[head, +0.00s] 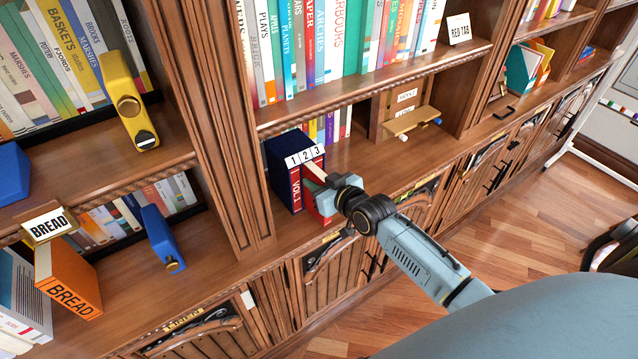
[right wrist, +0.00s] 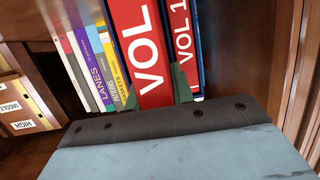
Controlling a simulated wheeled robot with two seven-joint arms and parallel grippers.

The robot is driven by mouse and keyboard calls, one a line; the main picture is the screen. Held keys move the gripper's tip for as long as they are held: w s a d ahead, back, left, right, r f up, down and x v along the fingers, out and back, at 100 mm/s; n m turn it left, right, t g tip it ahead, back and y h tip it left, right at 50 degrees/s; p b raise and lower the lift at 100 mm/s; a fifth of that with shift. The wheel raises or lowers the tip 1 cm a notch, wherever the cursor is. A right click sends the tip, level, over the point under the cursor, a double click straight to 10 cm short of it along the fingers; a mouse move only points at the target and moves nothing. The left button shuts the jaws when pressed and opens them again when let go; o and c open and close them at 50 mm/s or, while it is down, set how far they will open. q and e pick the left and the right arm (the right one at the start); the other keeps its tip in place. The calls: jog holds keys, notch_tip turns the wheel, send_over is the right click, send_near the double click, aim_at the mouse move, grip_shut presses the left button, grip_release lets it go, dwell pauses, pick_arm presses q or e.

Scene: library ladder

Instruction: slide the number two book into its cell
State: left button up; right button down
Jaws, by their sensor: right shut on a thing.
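A dark blue slipcase (head: 283,153) stands on the middle shelf, with white labels 1, 2 and 3 along its top front edge. The red VOL 1 book (head: 295,188) stands in the cell under label 1; it also shows in the right wrist view (right wrist: 182,38). My right gripper (head: 318,186) is at the front of the case, shut on a red book (right wrist: 140,50) marked VOL. Its number is hidden behind the gripper. The held book is beside VOL 1, at the cell mouths; how far in it is I cannot tell. My left gripper is out of view.
Several coloured books (right wrist: 92,65) stand behind, beside the case. A wooden stand (head: 412,120) is on the same shelf to the right. An upright post (head: 215,110) is left of the case. The shelf front right of my gripper is clear.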

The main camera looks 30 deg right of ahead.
jog(key=shift+w+r, duration=0.1)
jog(key=shift+w, duration=0.2)
jog(key=c, duration=1.1)
grip_release()
jog(key=shift+s, duration=0.1)
jog(key=shift+s, duration=0.4)
jog(key=v, duration=1.2)
jog(key=shift+s+r, duration=0.15)
jog(key=shift+s, duration=0.15)
